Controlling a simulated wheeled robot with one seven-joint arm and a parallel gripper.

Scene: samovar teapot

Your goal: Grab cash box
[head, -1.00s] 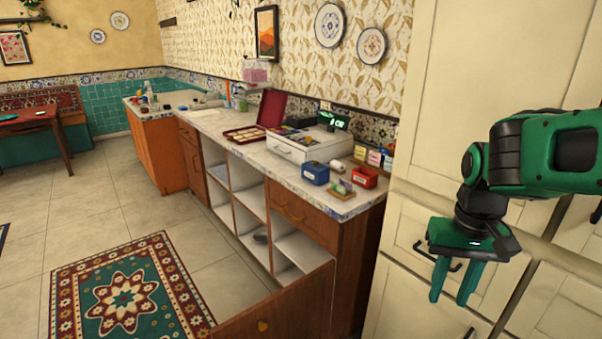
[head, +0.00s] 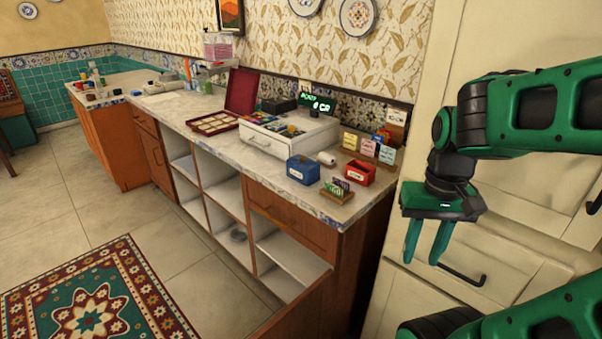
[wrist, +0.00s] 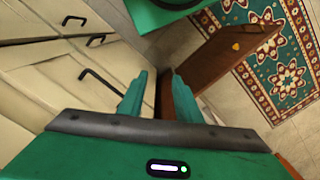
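A small blue box (head: 303,170) with a pale label stands near the front edge of the counter. It looks like the cash box, but I cannot be sure. Behind it is a white cash register unit (head: 290,133) with a front drawer, coloured items on top and a lit green display. My gripper (head: 426,254) hangs to the right of the counter, in front of the cream cabinet, well apart from the blue box. It is open and empty, with its two green fingers pointing down. The fingers also show in the wrist view (wrist: 158,92), which does not show the box.
A red open-topped box (head: 358,173), a card holder (head: 338,190) and a white roll (head: 326,158) crowd the blue box. A wooden door (head: 322,308) stands open below the counter. Cream cabinets (head: 487,240) are close behind my gripper.

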